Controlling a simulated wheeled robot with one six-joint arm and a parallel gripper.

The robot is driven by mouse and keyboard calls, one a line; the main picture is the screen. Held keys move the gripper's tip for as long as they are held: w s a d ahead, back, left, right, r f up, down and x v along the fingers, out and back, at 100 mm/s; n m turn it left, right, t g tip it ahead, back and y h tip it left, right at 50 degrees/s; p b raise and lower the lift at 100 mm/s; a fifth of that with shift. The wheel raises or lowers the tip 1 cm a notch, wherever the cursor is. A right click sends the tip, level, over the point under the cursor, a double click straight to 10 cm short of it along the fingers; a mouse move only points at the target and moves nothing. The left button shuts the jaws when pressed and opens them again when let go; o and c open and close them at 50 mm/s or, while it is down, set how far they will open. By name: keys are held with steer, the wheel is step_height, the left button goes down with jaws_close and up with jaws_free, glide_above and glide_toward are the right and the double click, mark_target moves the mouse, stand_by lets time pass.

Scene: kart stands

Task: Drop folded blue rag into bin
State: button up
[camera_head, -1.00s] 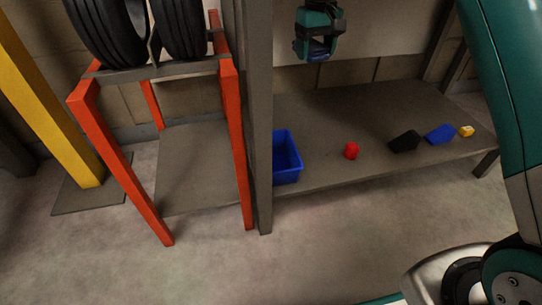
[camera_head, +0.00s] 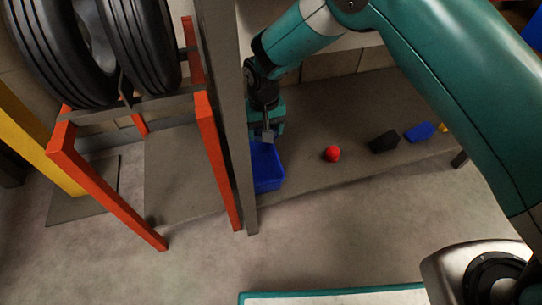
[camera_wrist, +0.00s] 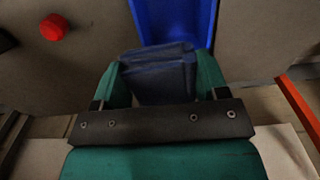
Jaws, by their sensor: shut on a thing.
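The folded blue rag (camera_wrist: 158,75) is dark blue and sits between the two green fingers of my gripper (camera_wrist: 160,85) in the wrist view. My gripper is shut on it. The blue bin (camera_head: 268,172) stands on the grey shelf, beside the grey post. In the head view my gripper (camera_head: 266,128) is over the back part of the bin, and the rag is hard to make out there. In the wrist view the bin (camera_wrist: 175,22) shows just beyond the rag. I cannot tell how high the rag is above the bin.
A red object (camera_head: 332,154), a black block (camera_head: 384,142) and a blue block (camera_head: 419,132) lie on the shelf (camera_head: 310,185) to the right. The grey post (camera_head: 232,120) and an orange rack (camera_head: 216,165) with black tyres (camera_head: 142,45) stand left of the bin.

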steer(key=shift+s+f, duration=0.2)
steer(key=shift+s, duration=0.25)
steer(key=shift+f+b, duration=0.3)
step_height(320, 180, down, 6)
steer(key=b, duration=0.5)
steer(key=shift+r, duration=0.25)
steer(key=o, duration=1)
steer(key=shift+o, duration=0.2)
steer(key=shift+r, duration=0.1)
step_height(320, 180, up, 12)
steer(key=p, duration=0.6)
